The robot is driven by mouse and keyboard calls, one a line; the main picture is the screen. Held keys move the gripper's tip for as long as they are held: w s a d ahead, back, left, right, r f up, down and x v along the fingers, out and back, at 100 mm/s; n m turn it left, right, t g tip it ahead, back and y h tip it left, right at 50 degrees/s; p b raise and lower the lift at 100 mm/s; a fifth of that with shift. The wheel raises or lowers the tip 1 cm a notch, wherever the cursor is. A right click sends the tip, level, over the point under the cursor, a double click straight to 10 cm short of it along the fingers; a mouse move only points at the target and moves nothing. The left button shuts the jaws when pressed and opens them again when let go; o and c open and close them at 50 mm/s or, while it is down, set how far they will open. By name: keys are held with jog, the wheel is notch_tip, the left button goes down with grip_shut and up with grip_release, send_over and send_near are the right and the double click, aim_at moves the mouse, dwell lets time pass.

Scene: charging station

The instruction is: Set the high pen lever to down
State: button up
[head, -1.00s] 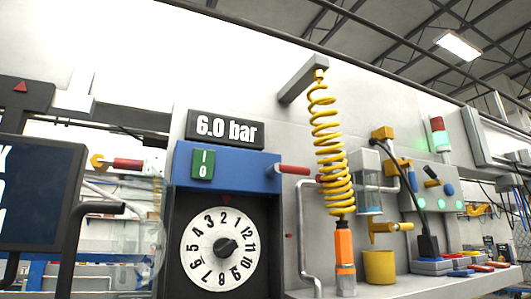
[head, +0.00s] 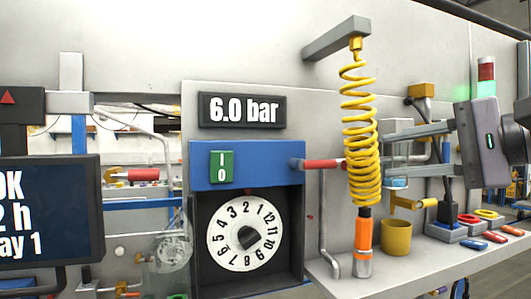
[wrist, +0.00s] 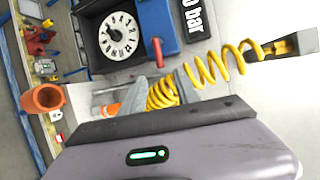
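No pen lever is labelled. In the head view, an upper lever with a yellow hub and red handle (head: 138,175) sits left of the blue box, its handle pointing right, about level. A similar lower lever (head: 125,288) shows at the bottom edge. Another red-handled lever (head: 322,164) sticks out right from the blue box (head: 270,165), also about level. My gripper (head: 390,156) reaches in from the right, near the yellow coiled hose (head: 360,140). Its two fingers are apart and seem empty. The wrist view shows my gripper's grey body, with the hose (wrist: 165,94) beyond.
A dial (head: 225,236) and a 6.0 bar sign (head: 240,111) are on the panel. A yellow cup (head: 396,238) stands on the shelf (head: 400,273) below my gripper. A dark screen (head: 50,215) stands at the left. A grey bracket (head: 335,38) holds the hose.

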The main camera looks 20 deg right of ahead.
aim_at(328, 163)
jog(key=p+x, duration=0.1)
jog(key=x, duration=1.3)
jog(key=shift+w+a+f+p, duration=0.2)
jog(key=shift+a+p, duration=0.15)
jog(key=shift+p, duration=0.05)
grip_shut()
dwell(0.4)
